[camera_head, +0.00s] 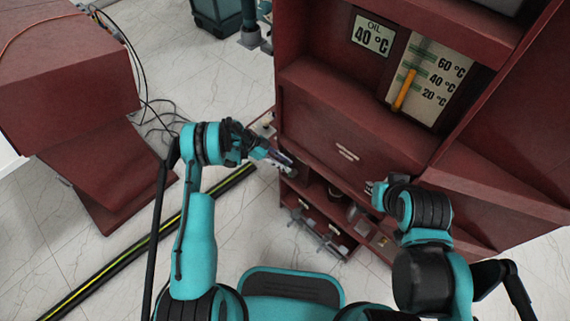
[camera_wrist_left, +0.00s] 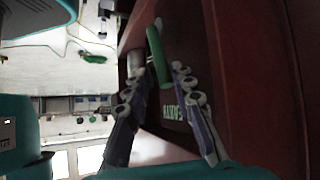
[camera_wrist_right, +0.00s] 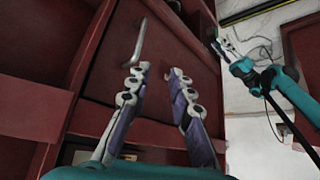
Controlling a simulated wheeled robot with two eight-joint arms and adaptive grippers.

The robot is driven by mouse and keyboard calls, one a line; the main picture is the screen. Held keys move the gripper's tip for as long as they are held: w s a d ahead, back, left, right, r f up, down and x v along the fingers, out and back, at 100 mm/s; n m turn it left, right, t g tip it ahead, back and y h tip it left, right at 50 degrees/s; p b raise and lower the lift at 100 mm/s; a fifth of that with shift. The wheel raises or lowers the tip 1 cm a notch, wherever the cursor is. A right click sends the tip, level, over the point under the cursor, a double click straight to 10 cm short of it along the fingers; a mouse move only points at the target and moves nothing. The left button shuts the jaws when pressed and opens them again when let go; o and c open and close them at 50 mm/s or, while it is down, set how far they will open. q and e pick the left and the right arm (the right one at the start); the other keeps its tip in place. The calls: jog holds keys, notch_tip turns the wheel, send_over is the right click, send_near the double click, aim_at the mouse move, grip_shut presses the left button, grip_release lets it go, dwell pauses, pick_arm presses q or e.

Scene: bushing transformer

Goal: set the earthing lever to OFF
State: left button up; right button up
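A green lever handle (camera_wrist_left: 157,57) stands out beside the dark red cabinet face in the left wrist view; I take it to be the earthing lever. Green lettering (camera_wrist_left: 171,113) is on the panel near it, too blurred to read. My left gripper (camera_wrist_left: 158,74) is open, its two fingers spread to either side of the lever's line, with no clear contact. In the head view the left gripper (camera_head: 279,156) is at the cabinet's left front edge and the lever cannot be made out. My right gripper (camera_wrist_right: 157,72) is open and empty, near a grey metal handle (camera_wrist_right: 139,43).
The dark red transformer cabinet (camera_head: 350,145) carries an oil sign (camera_head: 372,35) and a thermometer (camera_head: 425,80). A lower open shelf (camera_head: 325,205) holds small items. Another red cabinet (camera_head: 65,75) stands left, with loose cables (camera_head: 150,105) and a black-yellow floor strip (camera_head: 150,241).

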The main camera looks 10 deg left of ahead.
pick_arm(q)
jog(key=v, duration=1.1)
jog(key=shift+a+r, duration=0.25)
jog(key=shift+a, duration=0.05)
jog(key=shift+w, duration=0.1)
jog(key=s+d+r+n+t+y, duration=0.1)
jog(key=s+r+n+t+y, duration=0.2)
jog(key=r, duration=0.8)
jog(key=s+d+r+n+y, duration=0.1)
jog(key=s+r+n+y, duration=0.1)
jog(key=r+n, duration=0.65)
jog(key=s+a+r+n+t+y, duration=0.1)
jog(key=s+r+n+t+y, duration=0.1)
jog(key=s, duration=0.9)
jog(key=s+a+r+n+t+y, duration=0.1)
jog(key=s+r+n+t+y, duration=0.2)
jog(key=s+r, duration=0.3)
jog(key=s+n, duration=0.1)
jog(key=s, duration=0.4)
jog(key=shift+a+r+y, duration=0.25)
jog(key=shift+y, duration=0.05)
